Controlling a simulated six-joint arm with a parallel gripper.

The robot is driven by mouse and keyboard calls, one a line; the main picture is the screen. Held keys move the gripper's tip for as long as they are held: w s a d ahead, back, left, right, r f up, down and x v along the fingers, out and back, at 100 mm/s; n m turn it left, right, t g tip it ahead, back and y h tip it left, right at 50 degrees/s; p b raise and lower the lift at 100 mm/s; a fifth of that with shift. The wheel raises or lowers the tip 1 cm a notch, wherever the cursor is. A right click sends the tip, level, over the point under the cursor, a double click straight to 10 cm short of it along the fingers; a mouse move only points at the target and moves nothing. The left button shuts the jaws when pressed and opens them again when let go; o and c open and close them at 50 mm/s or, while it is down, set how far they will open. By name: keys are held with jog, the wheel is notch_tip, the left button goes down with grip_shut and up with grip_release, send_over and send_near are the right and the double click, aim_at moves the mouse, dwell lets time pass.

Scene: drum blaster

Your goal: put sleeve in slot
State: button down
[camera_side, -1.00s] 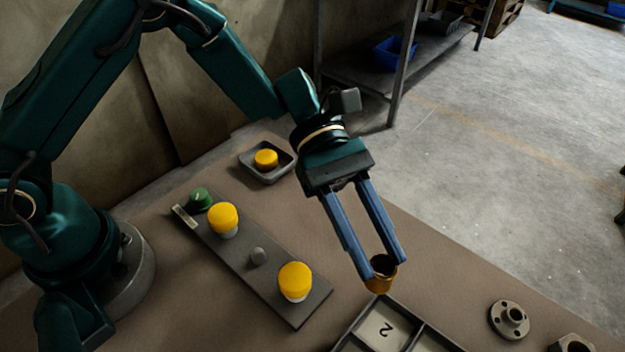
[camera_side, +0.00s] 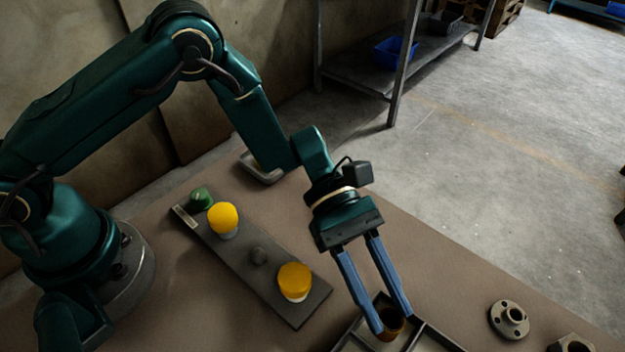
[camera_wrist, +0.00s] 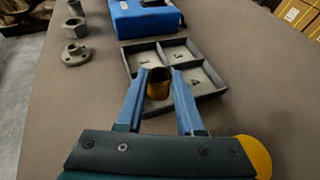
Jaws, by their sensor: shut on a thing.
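The sleeve (camera_side: 391,328) is a short brass-coloured hollow cylinder. My gripper (camera_side: 392,318) is shut on it, with one blue finger on each side. In the side view it is over or in the tray's near-left compartment, the one marked 2 earlier. The grey divided tray (camera_wrist: 213,94) shows more fully in the wrist view, with numbers 3 and 4 readable in its right compartments. There the sleeve (camera_wrist: 158,84) is upright between the fingertips, at the tray's near-left compartment. Its lower end is hidden, so I cannot tell whether it touches the floor.
A dark panel (camera_side: 258,278) with yellow buttons and a green knob lies left of my gripper. A flange (camera_side: 509,318) and a hex nut (camera_side: 571,343) sit to the right. A blue box (camera_wrist: 143,16) stands beyond the tray.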

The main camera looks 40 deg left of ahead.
jog(key=c, duration=0.5)
grip_release()
jog(key=shift+f, duration=0.1)
jog(key=shift+c, duration=0.2)
jog(key=shift+w+a+r, duration=0.15)
jog(key=shift+a+r, duration=0.05)
jog(key=shift+r, duration=0.1)
jog(key=v, duration=1)
jog(key=shift+w+a, duration=0.15)
jog(key=shift+a, duration=0.05)
jog(key=s+a+r+m+t+y, duration=0.4)
jog(key=s+a+m+t+y, duration=0.1)
jog(key=a, duration=0.4)
jog(key=s+a+r+m+t+y, duration=0.5)
jog(key=a+m+y, duration=0.2)
jog(key=a+m, duration=0.1)
jog(key=shift+a+t, duration=0.3)
jog(key=shift+a, duration=0.4)
